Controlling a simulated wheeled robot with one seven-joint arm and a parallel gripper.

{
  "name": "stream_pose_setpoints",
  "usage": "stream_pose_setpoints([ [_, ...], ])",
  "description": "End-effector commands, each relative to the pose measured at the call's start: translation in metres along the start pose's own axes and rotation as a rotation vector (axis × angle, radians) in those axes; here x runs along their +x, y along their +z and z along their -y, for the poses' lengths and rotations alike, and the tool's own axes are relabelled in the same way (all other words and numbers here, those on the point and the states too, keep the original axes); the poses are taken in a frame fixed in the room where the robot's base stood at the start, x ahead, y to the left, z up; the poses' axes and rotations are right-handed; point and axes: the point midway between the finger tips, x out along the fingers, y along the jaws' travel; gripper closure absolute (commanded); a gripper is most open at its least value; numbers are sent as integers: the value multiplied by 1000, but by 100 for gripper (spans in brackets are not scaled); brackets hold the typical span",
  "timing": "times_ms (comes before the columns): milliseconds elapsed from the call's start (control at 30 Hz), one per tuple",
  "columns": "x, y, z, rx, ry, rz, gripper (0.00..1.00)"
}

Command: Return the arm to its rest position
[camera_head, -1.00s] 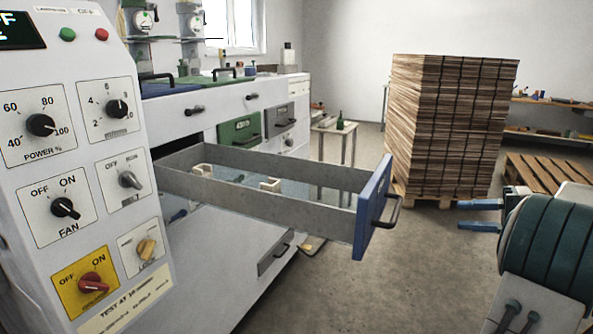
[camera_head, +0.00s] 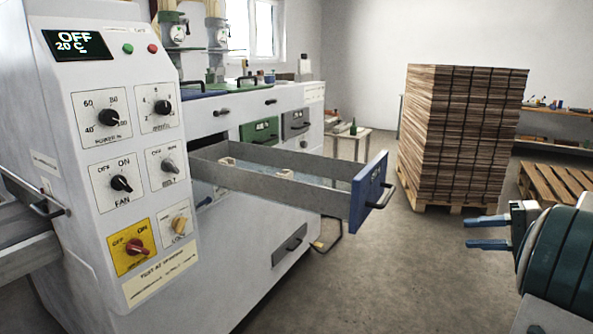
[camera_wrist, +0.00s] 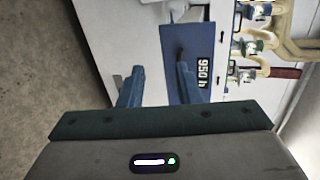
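My gripper (camera_head: 488,232) is at the right of the head view, its two blue fingers parted with nothing between them. It stands apart from the blue-fronted drawer (camera_head: 368,192), to the right of its handle. In the wrist view my gripper (camera_wrist: 158,85) also shows its two blue fingers spread and empty. The blue drawer front (camera_wrist: 190,40) with a "950 h" label lies beyond the fingers there. The drawer is pulled out from the white machine, and some small pale pieces (camera_head: 285,174) lie inside it.
A control panel (camera_head: 118,150) with knobs stands at the left; its display reads OFF, 20 C. A tall stack of wooden sheets (camera_head: 462,130) stands on a pallet at the back right. A small table (camera_head: 350,133) stands behind the drawer. The floor (camera_head: 390,270) below is clear.

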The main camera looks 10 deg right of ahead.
Motion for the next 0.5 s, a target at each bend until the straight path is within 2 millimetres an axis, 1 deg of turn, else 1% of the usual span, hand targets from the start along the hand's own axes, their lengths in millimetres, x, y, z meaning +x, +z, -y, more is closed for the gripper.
stream_pose_setpoints([
  [33,12,6,6,6,23,18,69],
  [167,38,20,11,31,100,52,69],
  [267,60,36,14,48,173,80,69],
  [367,84,56,17,58,263,111,69],
  [467,110,85,18,54,382,146,69],
  [500,120,99,18,46,440,161,69],
])
